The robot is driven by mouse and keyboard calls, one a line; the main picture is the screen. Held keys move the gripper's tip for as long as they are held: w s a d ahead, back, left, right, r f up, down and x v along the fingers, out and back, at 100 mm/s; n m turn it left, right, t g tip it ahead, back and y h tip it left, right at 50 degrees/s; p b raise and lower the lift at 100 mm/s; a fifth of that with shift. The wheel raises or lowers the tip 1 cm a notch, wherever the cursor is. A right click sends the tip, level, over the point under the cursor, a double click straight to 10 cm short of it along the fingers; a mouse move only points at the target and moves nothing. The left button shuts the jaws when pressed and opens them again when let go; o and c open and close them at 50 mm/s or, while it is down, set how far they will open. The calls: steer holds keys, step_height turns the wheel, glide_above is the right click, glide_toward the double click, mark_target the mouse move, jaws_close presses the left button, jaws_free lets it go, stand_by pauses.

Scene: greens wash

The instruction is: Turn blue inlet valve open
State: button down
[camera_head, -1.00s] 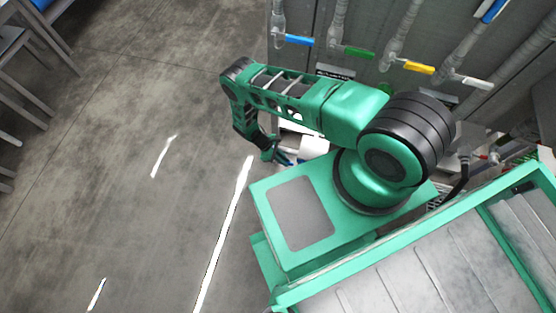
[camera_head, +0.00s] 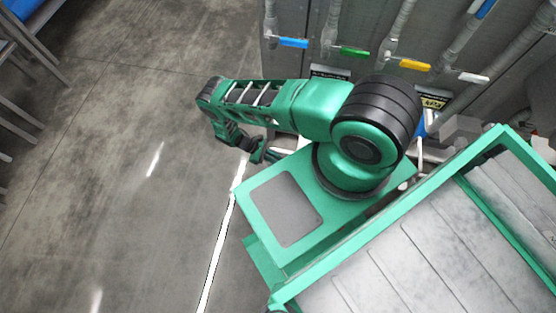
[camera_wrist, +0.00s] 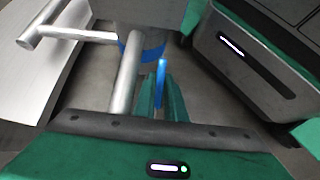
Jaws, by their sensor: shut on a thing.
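In the wrist view my gripper (camera_wrist: 162,98) has its green fingers shut on a slim blue lever handle (camera_wrist: 160,74), which stands up between the fingertips. A silver pipe (camera_wrist: 126,75) runs just left of the fingers, with a curved blue band (camera_wrist: 153,50) behind it. In the head view my forearm reaches left and bends down, and my gripper (camera_head: 262,153) is small there and partly covered by my own body. The held blue lever cannot be made out in the head view.
Blue (camera_head: 293,42), green (camera_head: 354,52), yellow (camera_head: 415,64) and white (camera_head: 473,77) handles sit on pipes along the back panel. Grey furniture (camera_head: 25,50) stands at far left. The floor (camera_head: 130,120) at left is open. A silver T-shaped pipe (camera_wrist: 70,35) is left of my gripper.

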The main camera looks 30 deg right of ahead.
steer(key=shift+w, duration=0.15)
steer(key=c, duration=2.1)
jaws_free()
steer(key=v, duration=1)
steer(key=shift+w+a+r, duration=0.2)
steer(key=shift+a, duration=0.05)
